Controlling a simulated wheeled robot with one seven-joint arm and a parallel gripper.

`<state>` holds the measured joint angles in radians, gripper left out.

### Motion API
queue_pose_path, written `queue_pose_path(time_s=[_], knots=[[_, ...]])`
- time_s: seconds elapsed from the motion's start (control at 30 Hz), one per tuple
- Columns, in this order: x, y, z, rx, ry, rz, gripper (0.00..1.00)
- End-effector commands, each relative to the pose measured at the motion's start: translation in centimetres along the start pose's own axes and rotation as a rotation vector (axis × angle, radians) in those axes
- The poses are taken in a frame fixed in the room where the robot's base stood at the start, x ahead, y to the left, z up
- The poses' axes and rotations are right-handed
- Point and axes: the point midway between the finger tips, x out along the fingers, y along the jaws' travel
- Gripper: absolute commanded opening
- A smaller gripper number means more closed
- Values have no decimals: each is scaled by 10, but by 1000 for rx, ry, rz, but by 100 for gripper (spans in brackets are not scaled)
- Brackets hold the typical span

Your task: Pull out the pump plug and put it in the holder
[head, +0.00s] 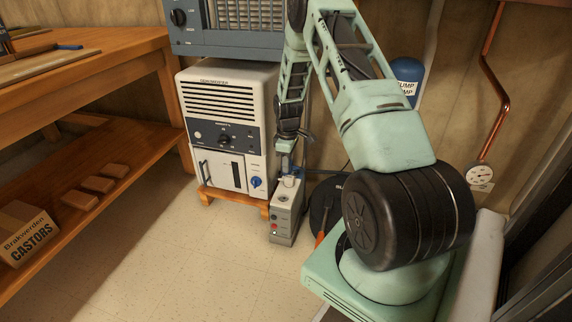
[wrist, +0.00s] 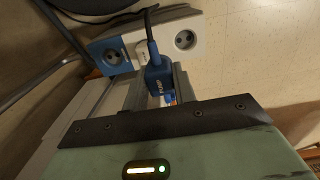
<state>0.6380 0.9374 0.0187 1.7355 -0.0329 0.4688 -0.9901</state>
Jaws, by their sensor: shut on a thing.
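The pump plug (wrist: 158,80) is blue with a black cable and sits between the two fingers of my gripper (wrist: 159,84) in the wrist view. My gripper is shut on it. I cannot tell whether the plug is still seated in the box. In the head view my gripper (head: 287,148) points down just above the outlet box (head: 283,225) on the floor. I cannot pick out the holder with certainty.
A white dehumidifier (head: 225,130) stands close left of the box. A black round object (head: 322,205) and an orange-handled tool (head: 320,239) are at its right. A wooden bench (head: 95,62) with a lower shelf is at the left. The floor in front is clear.

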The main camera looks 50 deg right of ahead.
Motion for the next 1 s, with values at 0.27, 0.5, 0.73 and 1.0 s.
queue_pose_path(time_s=[0.27,0.5,0.73,1.0], knots=[[4,19,1,3,0,-1,0],[6,35,1,3,0,0,0],[8,50,1,2,0,1,0],[11,68,0,1,0,1,0]])
